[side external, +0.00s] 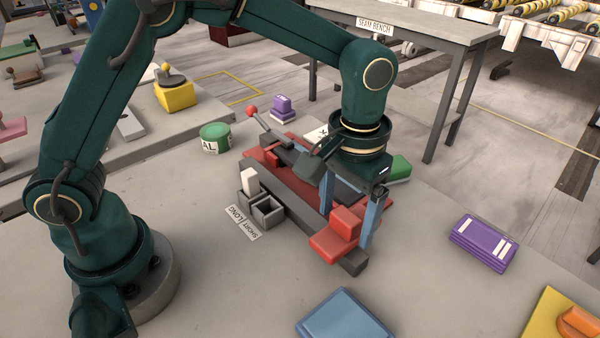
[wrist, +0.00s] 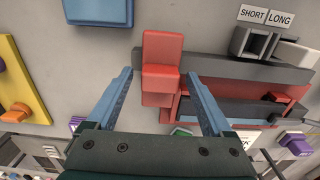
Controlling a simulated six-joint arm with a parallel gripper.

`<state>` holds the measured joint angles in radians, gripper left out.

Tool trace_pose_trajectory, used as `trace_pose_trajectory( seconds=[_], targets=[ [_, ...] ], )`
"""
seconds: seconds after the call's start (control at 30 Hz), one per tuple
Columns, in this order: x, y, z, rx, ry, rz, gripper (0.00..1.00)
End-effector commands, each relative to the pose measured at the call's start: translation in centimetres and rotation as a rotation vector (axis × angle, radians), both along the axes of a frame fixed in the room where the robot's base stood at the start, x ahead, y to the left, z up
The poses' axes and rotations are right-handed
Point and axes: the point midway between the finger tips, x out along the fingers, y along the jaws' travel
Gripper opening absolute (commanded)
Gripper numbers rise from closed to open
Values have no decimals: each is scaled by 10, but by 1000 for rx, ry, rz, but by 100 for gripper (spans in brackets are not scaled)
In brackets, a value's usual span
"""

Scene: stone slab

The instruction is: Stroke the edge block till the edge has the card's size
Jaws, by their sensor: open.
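A red stepped block (side external: 347,222) sits at the near end of a long dark grey bar (side external: 300,195). It also shows in the wrist view (wrist: 162,52), and I take it as the edge block. My gripper (side external: 346,230) points down with one finger on each side of this block. In the wrist view, my gripper (wrist: 159,74) is open, with visible gaps between the fingers and the red block. A white card with a dark mark (side external: 317,133) lies behind the red fixture, partly hidden by my arm.
Two small grey bins (side external: 268,210) stand beside the bar by a SHORT/LONG label (side external: 242,224); a white piece (side external: 250,180) stands at one. A red-balled lever (side external: 252,112) rises behind. A purple stack (side external: 482,243) and blue block (side external: 343,316) lie nearby. Slab between is clear.

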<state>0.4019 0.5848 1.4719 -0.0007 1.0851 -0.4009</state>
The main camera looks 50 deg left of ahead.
Motion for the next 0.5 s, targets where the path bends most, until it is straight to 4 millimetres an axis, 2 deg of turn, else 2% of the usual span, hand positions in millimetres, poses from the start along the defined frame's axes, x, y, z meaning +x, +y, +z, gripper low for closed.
trace_pose_trajectory(
  seconds=[0.23, 0.27, 0.4, 0.47, 0.5],
  targets=[
    [0, 0, -2, 0, 0, 0, 85],
    [0, 0, -2, 0, 0, 0, 81],
    [0, 0, -2, 0, 0, 0, 28],
    [0, 0, -2, 0, 0, 0, 5],
    [0, 0, -2, 0, 0, 0, 0]
  ],
)
